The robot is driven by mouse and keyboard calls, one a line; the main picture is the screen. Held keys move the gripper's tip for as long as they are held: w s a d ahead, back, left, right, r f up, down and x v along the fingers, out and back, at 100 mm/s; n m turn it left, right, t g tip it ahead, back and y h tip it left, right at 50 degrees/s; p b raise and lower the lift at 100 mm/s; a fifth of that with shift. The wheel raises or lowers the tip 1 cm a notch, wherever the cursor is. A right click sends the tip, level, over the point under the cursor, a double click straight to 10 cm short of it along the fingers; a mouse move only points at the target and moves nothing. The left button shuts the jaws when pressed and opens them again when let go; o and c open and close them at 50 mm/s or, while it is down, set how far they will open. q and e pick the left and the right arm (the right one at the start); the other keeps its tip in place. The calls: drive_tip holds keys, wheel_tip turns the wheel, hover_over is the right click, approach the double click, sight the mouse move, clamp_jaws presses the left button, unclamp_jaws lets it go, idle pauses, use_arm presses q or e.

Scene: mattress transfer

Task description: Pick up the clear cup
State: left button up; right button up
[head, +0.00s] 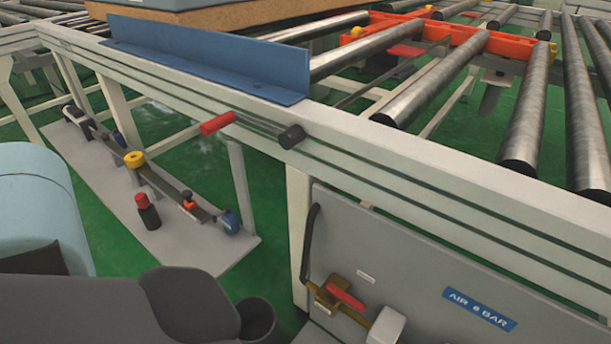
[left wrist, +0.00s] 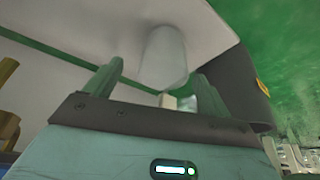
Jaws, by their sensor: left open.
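The clear cup (left wrist: 164,50) shows in the left wrist view as a pale see-through cylinder against a light grey surface. It lies in line with the gap between the two fingers of my left gripper (left wrist: 158,70). The gripper is open, with one finger on each side of the gap, and nothing is clamped in it. I cannot tell exactly how far the cup is from the fingertips. In the head view I cannot make out the cup, and my left gripper is outside the picture. My right gripper is in neither view.
A roller conveyor frame (head: 395,160) with a blue angled guard (head: 200,58) crosses the head view. A grey air panel (head: 420,265) stands at lower right. Green floor shows between.

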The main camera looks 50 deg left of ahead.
use_arm(q)
drive_tip(key=shift+w+a+f, duration=0.1)
drive_tip(key=shift+w+f, duration=0.05)
drive_tip(key=shift+f, duration=0.3)
drive_tip(key=b+x, duration=0.1)
drive_tip(key=x, duration=0.1)
drive_tip(key=b+x, duration=0.2)
drive_tip(key=shift+a+f, duration=0.3)
drive_tip(key=shift+f, duration=0.1)
drive_tip(key=shift+f+b, duration=0.15)
drive_tip(key=shift+b, duration=0.2)
drive_tip(key=shift+c, duration=0.4)
drive_tip(key=c, duration=1)
